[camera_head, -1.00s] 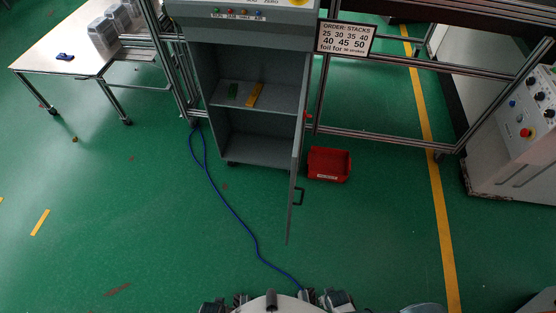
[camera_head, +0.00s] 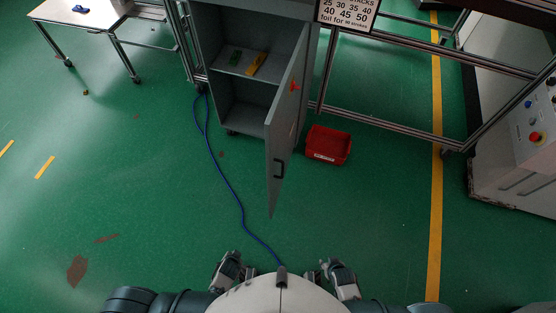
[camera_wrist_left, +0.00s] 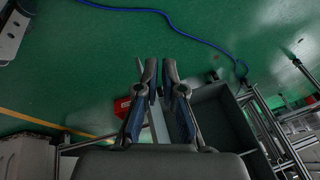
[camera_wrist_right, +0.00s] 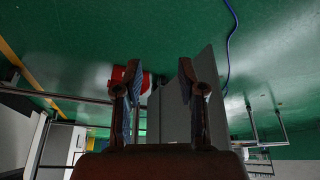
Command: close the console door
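The grey console (camera_head: 203,60) stands ahead with its door (camera_head: 285,120) swung open toward me, hinged on its right side. The door carries a dark handle (camera_head: 279,169) low near its free edge and a red part (camera_head: 295,86) higher up. A green item (camera_head: 235,57) and a yellow item (camera_head: 256,63) lie on the inner shelf. My left gripper (camera_head: 231,266) and right gripper (camera_head: 338,274) are close to my body, apart from the door. In the left wrist view the fingers (camera_wrist_left: 160,66) are nearly together, empty. In the right wrist view the fingers (camera_wrist_right: 159,72) are wide apart, empty.
A red bin (camera_head: 328,145) sits on the floor right of the door. A blue cable (camera_head: 222,175) runs across the floor from the console toward me. A metal frame (camera_head: 385,128) stands to the right, a white table (camera_head: 105,22) at the left.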

